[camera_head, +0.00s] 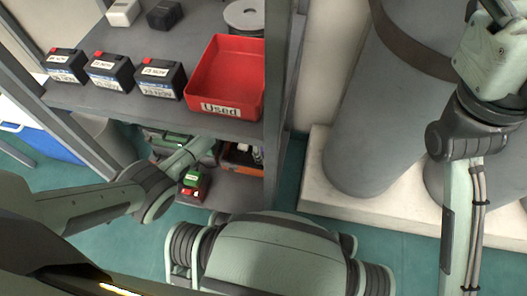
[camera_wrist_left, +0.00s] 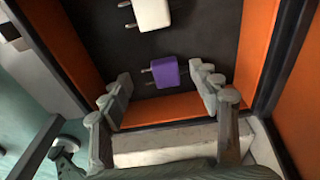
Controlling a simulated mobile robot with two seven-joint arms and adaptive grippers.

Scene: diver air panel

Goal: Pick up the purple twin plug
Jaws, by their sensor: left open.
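The purple twin plug (camera_wrist_left: 166,72) lies on the dark floor of an orange-walled box (camera_wrist_left: 258,40) in the left wrist view, its two metal pins pointing left. My left gripper (camera_wrist_left: 160,82) is open, with one finger on each side of the plug in the picture. I see no finger touching it. In the head view my left arm (camera_head: 195,150) reaches in under the shelf to the orange box (camera_head: 228,163); the plug is hidden there. My right arm (camera_head: 463,200) stands at the right, its gripper out of view.
A white twin plug (camera_wrist_left: 152,14) lies beyond the purple one. The box walls stand close around the gripper. Above, the grey shelf (camera_head: 110,103) carries a red "Used" tray (camera_head: 226,75) and black batteries (camera_head: 160,80). Large grey cylinders (camera_head: 385,110) stand to the right.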

